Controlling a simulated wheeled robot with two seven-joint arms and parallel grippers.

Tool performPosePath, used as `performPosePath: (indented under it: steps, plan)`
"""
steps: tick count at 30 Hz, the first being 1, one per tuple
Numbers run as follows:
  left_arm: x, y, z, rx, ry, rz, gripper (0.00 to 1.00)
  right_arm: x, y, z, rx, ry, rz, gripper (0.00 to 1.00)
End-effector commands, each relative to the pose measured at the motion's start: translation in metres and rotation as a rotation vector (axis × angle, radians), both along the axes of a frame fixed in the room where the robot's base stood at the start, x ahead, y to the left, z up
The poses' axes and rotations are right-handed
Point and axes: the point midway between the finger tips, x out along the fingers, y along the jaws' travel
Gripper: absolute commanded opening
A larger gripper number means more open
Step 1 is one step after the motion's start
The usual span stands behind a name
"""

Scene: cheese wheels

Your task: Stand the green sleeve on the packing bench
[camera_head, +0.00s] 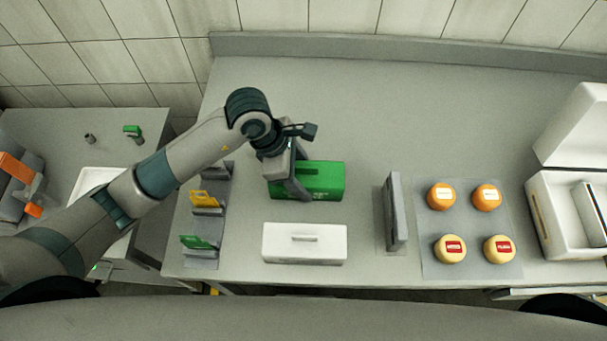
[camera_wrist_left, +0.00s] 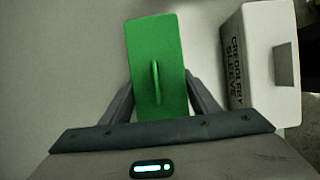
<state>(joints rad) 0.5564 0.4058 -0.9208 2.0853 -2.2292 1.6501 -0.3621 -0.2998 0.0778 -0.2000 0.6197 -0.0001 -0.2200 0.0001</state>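The green sleeve (camera_head: 325,178) is a box with a thin upright tab on top, upright at the middle of the grey packing bench (camera_head: 420,110). I cannot tell whether its underside touches the bench. My left gripper (camera_head: 290,180) is over its left part, one finger in front of its near side. In the left wrist view the sleeve (camera_wrist_left: 158,50) lies between the two fingers (camera_wrist_left: 160,88), which sit against its long sides; the gripper looks shut on it. The fingertips are partly hidden by the sleeve. My right gripper is not in view.
A white sleeve (camera_head: 305,250) with printed lettering stands close in front. A grey upright plate (camera_head: 395,210) and a mat (camera_head: 470,265) with several cheese wheels are to the right, then a white open box (camera_head: 555,215). A rack (camera_head: 210,225) with yellow and green cards is left. The bench behind is clear.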

Motion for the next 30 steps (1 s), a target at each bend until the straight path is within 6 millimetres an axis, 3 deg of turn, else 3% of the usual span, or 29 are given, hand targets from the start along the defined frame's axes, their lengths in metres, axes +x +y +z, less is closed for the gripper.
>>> performPosePath:
  steps: [1,2,17,23,30]
  plan:
    - [0.0,0.0,0.0,0.0,0.0,0.0,0.66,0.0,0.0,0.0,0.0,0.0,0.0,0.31]
    - [0.0,0.0,0.0,0.0,0.0,0.0,0.73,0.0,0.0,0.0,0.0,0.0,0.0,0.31]
    - [0.001,0.001,0.005,-0.001,-0.002,0.0,0.73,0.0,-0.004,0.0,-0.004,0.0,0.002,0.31]
    - [0.001,0.01,0.025,-0.001,-0.006,-0.002,0.73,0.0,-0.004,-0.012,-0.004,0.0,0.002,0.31]
    - [0.002,0.027,0.064,0.0,-0.007,-0.001,0.73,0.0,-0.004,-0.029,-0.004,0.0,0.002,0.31]
